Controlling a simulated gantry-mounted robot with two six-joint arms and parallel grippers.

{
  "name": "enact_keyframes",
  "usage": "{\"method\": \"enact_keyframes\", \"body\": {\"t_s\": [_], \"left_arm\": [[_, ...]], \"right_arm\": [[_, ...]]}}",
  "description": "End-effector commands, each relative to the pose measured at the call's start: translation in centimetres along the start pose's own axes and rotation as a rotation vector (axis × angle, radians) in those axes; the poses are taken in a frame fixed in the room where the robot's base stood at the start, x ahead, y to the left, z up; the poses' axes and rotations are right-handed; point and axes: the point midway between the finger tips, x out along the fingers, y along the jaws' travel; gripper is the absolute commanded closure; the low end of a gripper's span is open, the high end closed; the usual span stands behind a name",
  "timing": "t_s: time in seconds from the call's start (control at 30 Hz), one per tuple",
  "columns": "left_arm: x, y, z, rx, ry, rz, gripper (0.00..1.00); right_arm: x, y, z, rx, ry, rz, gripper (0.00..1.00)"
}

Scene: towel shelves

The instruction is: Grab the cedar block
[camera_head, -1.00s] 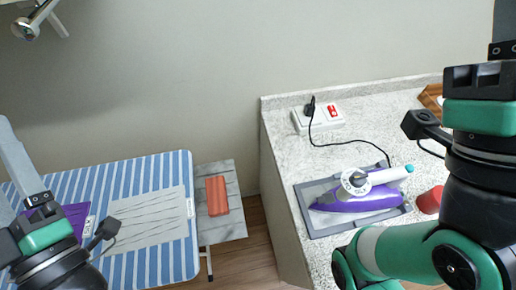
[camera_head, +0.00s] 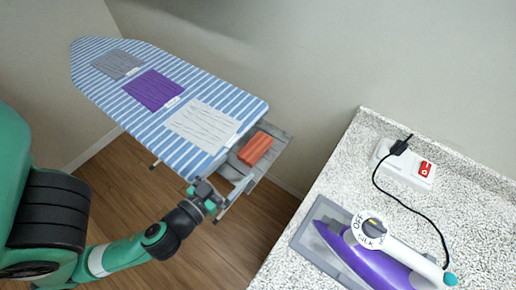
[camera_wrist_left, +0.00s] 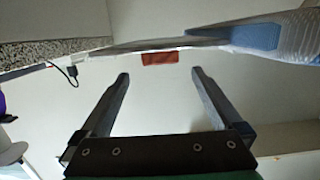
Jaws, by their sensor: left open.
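The cedar block (camera_head: 255,149), an orange-red brick shape, lies on the grey side shelf (camera_head: 272,158) at the right end of the ironing board. My left gripper (camera_head: 222,198) is below and in front of that shelf, apart from the block. In the left wrist view, my left gripper (camera_wrist_left: 159,74) is open with nothing between its fingers. The block (camera_wrist_left: 160,58) shows there just beyond the gap between the fingertips. My right gripper is out of view.
The striped ironing board (camera_head: 228,88) carries a grey, a purple (camera_head: 154,90) and a white towel (camera_head: 203,125). At the right, a speckled counter (camera_head: 335,180) holds a purple iron (camera_head: 365,262) and a corded power strip (camera_head: 405,168). Open floor lies below the board.

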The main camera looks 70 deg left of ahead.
Motion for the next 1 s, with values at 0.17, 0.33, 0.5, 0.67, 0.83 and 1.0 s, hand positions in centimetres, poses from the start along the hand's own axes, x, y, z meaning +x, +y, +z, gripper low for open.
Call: {"method": "enact_keyframes", "body": {"t_s": [0.17,0.33,0.5,0.67,0.83,1.0], "left_arm": [[2.3,-0.3,-0.7,-0.006,0.006,-0.011,0.0],[4.9,-0.2,-0.5,-0.005,0.007,-0.006,0.0],[5.7,-0.1,-0.2,-0.003,0.007,-0.002,0.0],[7.1,-0.3,-0.1,-0.004,0.007,-0.005,0.0],[10.0,-0.3,0.2,-0.004,0.008,-0.004,0.0],[10.9,-0.3,0.4,-0.003,0.008,-0.002,0.0]], "right_arm": [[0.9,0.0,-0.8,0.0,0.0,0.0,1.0],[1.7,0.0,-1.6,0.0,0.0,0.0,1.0],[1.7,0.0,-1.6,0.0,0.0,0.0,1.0],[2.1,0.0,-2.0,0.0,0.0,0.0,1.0],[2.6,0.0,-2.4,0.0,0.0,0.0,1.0],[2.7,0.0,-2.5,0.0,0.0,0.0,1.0]]}}
